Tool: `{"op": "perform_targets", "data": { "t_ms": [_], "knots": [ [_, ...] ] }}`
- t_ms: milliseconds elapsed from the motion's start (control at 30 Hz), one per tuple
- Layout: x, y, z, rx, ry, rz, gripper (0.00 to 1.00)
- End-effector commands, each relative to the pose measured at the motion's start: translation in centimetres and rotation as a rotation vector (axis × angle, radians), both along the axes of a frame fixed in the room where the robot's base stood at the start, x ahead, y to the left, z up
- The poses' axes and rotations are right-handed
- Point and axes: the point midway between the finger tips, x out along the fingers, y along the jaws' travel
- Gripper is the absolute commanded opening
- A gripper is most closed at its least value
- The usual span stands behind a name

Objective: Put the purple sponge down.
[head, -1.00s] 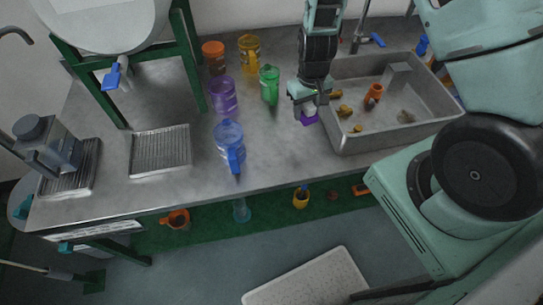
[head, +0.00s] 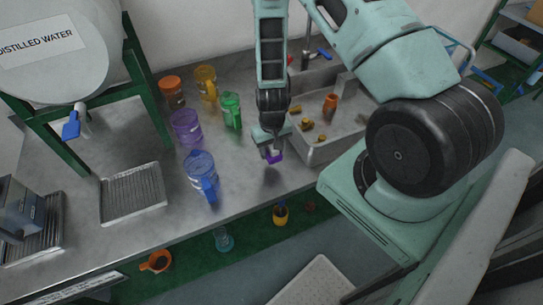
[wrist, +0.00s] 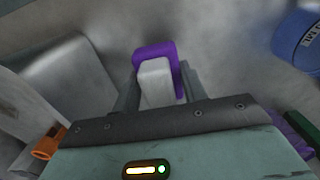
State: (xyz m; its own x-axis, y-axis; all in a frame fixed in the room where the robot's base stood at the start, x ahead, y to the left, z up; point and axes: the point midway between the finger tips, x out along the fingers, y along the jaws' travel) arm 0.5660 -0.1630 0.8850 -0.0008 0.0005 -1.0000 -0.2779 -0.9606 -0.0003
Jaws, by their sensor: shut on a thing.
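The purple sponge (head: 274,157) is between the fingers of my gripper (head: 270,151), over the bench top just left of the sink. In the wrist view the sponge (wrist: 155,52) shows as a purple edge around a pale block, with the fingers of my gripper (wrist: 157,88) on either side of it. The gripper is shut on it. I cannot tell whether the sponge touches the bench.
The metal bench (head: 235,175) is clear around the gripper. The sink (head: 318,152) with several small items is to the right. A blue jug (head: 200,172), purple beaker (head: 186,127) and green jug (head: 231,110) stand to the left. A metal grate (head: 133,192) lies farther left.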

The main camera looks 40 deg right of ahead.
Motion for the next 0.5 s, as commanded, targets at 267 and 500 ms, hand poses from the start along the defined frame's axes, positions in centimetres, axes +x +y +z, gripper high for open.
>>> {"op": "perform_targets", "data": {
  "t_ms": [267,500],
  "knots": [
    [0.0,-0.1,-2.3,0.0,0.001,-0.001,0.1],
    [0.1,0.0,-4.6,-0.001,-0.002,0.0,0.1]
  ]
}}
